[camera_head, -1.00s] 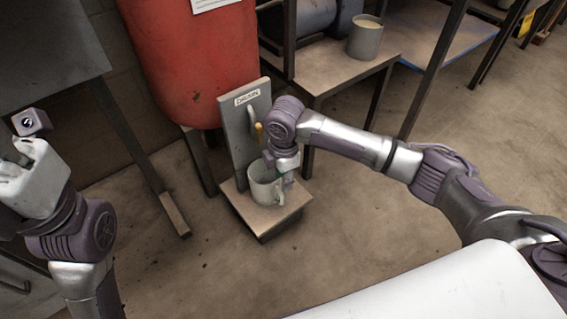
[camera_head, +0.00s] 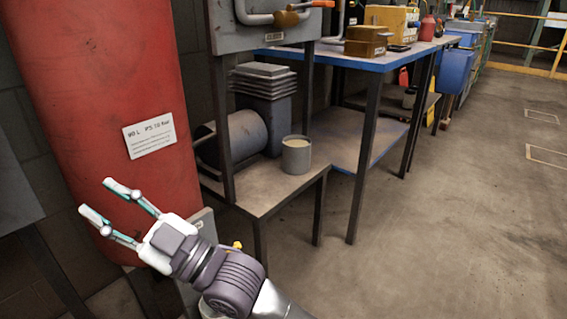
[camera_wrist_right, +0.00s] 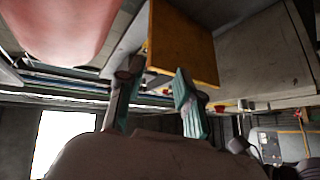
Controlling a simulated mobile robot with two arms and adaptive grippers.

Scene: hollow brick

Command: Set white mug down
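My right gripper (camera_head: 95,195) is open in the head view, its two teal-padded fingers spread and empty in front of the red tank. The right wrist view also shows its two fingers apart (camera_wrist_right: 156,78) with no mug between them. The white mug cannot be made out clearly now; the bottom edge of the head view, beside my right wrist, cuts off that area. The upright grey plate of the drain stand (camera_head: 204,226) shows only in part behind my right wrist. My left gripper is out of view.
The red tank (camera_head: 120,75) stands at left with a white label. A low table (camera_head: 262,190) right of it bears a grey can (camera_head: 297,155) with pale contents. A blue-edged bench (camera_head: 340,58) stands behind. The floor at right is clear.

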